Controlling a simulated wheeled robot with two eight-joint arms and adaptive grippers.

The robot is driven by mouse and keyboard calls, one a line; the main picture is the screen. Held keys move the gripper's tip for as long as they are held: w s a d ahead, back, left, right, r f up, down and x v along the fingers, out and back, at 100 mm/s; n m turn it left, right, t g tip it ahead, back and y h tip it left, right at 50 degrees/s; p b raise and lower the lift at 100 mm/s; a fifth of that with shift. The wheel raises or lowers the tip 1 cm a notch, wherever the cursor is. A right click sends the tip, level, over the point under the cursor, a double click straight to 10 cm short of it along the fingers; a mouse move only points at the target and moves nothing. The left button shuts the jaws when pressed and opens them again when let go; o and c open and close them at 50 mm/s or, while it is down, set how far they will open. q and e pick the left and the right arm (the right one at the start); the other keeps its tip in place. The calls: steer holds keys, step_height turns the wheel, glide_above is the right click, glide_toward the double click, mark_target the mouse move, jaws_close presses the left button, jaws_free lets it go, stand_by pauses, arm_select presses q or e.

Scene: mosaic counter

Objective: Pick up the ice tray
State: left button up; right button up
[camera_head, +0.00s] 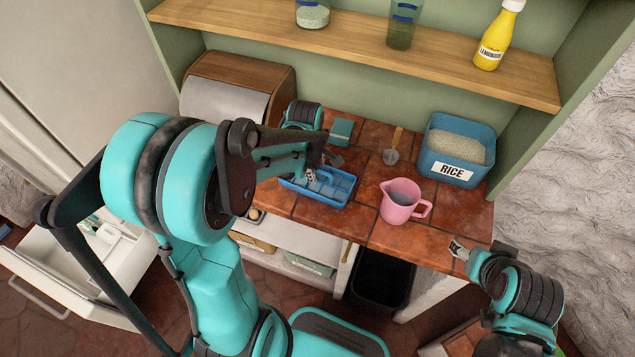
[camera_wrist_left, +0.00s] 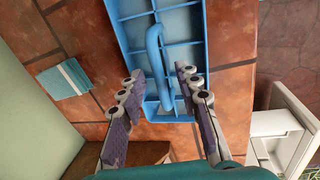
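The blue ice tray (camera_head: 338,190) lies on the tiled counter, with square compartments and a raised handle. In the left wrist view the tray (camera_wrist_left: 197,30) fills the upper middle, and its handle (camera_wrist_left: 154,45) runs lengthwise between the fingers. My left gripper (camera_head: 318,174) is over the tray's left part; in the wrist view the gripper (camera_wrist_left: 158,76) is open, one finger on each side of the handle, with gaps visible. Whether the fingertips touch the tray I cannot tell. My right gripper (camera_head: 459,249) is at the counter's right front edge, away from the tray; its finger opening is too small to judge.
A pink jug (camera_head: 401,203) stands right of the tray. A scoop (camera_head: 392,153), a blue rice bin (camera_head: 456,150) and a teal sponge-like block (camera_head: 342,130) are behind. A wooden bread box (camera_head: 243,72) stands at back left. A shelf (camera_head: 360,38) overhangs the counter.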

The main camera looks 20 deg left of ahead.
mark_target(316, 169)
arm_select(q)
steer(key=shift+f, duration=0.25)
jaws_close()
steer(key=shift+r, duration=0.1)
step_height(316, 169, up, 10)
steer(key=p, duration=0.3)
steer(key=shift+d+f+m, duration=0.15)
steer(key=shift+f+m, duration=0.15)
steer(key=shift+m, duration=0.1)
steer(key=d+f+m+b, duration=0.1)
steer(key=f+m+b, duration=0.1)
steer(key=m, duration=0.2)
steer(key=d+f+m+g+h+b, duration=0.1)
steer(key=d+f+m+b, duration=0.1)
steer(key=m, duration=0.3)
steer(key=d+f+m+h+b, duration=0.1)
steer(key=d+f+m+b, duration=0.1)
steer(key=m, duration=0.3)
steer(key=shift+w+f+g, duration=0.1)
steer(key=shift+w+g, duration=0.2)
steer(key=shift+w, duration=0.05)
steer(key=m, duration=0.1)
steer(key=d+m+b, duration=0.1)
steer(key=m, duration=0.1)
steer(key=shift+f+g, duration=0.3)
